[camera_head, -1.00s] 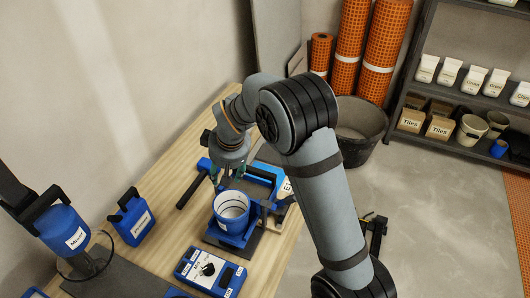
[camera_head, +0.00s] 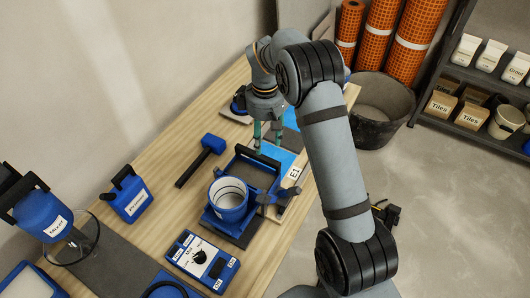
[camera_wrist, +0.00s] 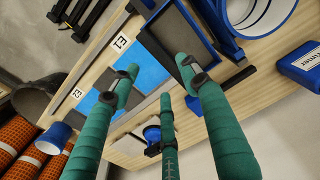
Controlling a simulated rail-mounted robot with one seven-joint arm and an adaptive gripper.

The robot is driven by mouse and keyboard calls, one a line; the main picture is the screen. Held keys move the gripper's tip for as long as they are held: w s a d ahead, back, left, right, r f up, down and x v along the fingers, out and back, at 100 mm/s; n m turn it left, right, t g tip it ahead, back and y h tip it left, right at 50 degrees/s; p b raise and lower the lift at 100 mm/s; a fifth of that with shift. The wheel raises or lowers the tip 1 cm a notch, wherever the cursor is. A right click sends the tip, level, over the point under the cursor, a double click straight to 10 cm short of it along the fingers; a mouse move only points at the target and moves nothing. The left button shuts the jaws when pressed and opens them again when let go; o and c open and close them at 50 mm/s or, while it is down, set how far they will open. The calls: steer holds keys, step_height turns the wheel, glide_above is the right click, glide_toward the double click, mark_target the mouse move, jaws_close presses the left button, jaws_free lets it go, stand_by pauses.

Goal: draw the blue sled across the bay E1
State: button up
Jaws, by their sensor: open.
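The blue sled (camera_head: 240,158) is a blue frame with a black bar, on the wooden bench just behind a blue bucket (camera_head: 229,196). In the wrist view the sled (camera_wrist: 180,42) shows as a dark grey panel with blue edges. Bay E1, a bright blue surface (camera_head: 279,157), lies to its right, with an "E1" card (camera_head: 293,174) at its edge; the bay also shows in the wrist view (camera_wrist: 151,68). My gripper (camera_head: 266,140) has green fingers spread apart and empty, above the bay beside the sled's black bar. Whether a finger touches the bar is unclear.
A blue mallet (camera_head: 212,143) lies left of the sled. A control box (camera_head: 203,262) and a blue primer jug (camera_head: 128,194) are nearer. A second card (camera_wrist: 75,93) marks a grey bay beyond. A dark tub (camera_head: 380,105) stands on the floor off the bench.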

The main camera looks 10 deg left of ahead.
mark_target(264, 156)
step_height(264, 156, down, 7)
steer(key=shift+a+f, duration=0.1)
steer(key=shift+f, duration=0.05)
steer(key=shift+c, duration=0.9)
jaws_close()
